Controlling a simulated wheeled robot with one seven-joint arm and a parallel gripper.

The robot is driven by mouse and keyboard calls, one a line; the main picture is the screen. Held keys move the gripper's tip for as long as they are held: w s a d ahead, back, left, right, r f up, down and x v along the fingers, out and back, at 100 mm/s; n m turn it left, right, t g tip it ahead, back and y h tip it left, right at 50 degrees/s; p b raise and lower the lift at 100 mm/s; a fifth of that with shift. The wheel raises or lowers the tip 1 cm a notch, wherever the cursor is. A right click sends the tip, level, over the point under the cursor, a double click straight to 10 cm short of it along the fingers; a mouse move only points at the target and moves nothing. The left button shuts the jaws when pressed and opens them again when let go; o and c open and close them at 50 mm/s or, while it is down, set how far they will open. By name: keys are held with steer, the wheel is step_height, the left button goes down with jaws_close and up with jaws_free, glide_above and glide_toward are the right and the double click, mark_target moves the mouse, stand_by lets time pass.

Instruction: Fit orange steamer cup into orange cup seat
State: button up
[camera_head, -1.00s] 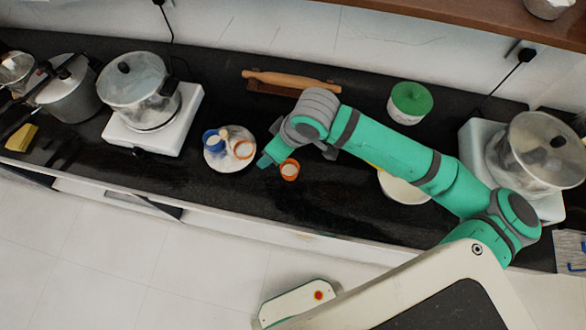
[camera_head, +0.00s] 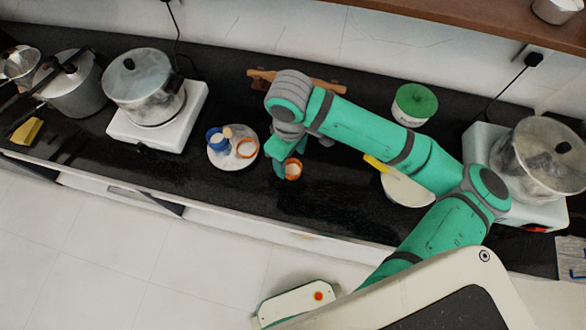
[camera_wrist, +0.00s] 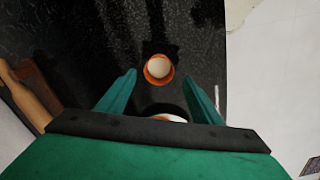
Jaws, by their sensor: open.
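The orange steamer cup (camera_head: 293,170) stands on the black counter, right of a white round plate (camera_head: 221,163). An orange ring (camera_head: 246,149), which looks like the orange cup seat, is on that plate beside a blue cup (camera_head: 215,139). My gripper (camera_head: 284,167) points down at the orange cup in the head view. In the wrist view my gripper (camera_wrist: 158,73) is open, and the orange cup (camera_wrist: 158,70) with its pale inside shows between the two fingertips. I see no contact. A pale round thing with an orange edge (camera_wrist: 172,118) is partly hidden by the palm.
A rolling pin (camera_head: 325,84) lies behind my arm. A white bowl (camera_head: 407,190) with a yellow-handled tool and a green-lidded pot (camera_head: 412,104) are to the right. A large pot (camera_head: 143,88) on a white stove is left. The counter's front edge is close.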

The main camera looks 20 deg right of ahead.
glide_above(293, 173)
step_height(293, 173, down, 5)
steer(key=shift+r, duration=0.1)
steer(key=shift+c, duration=0.4)
steer(key=shift+a, duration=0.1)
steer(key=c, duration=1)
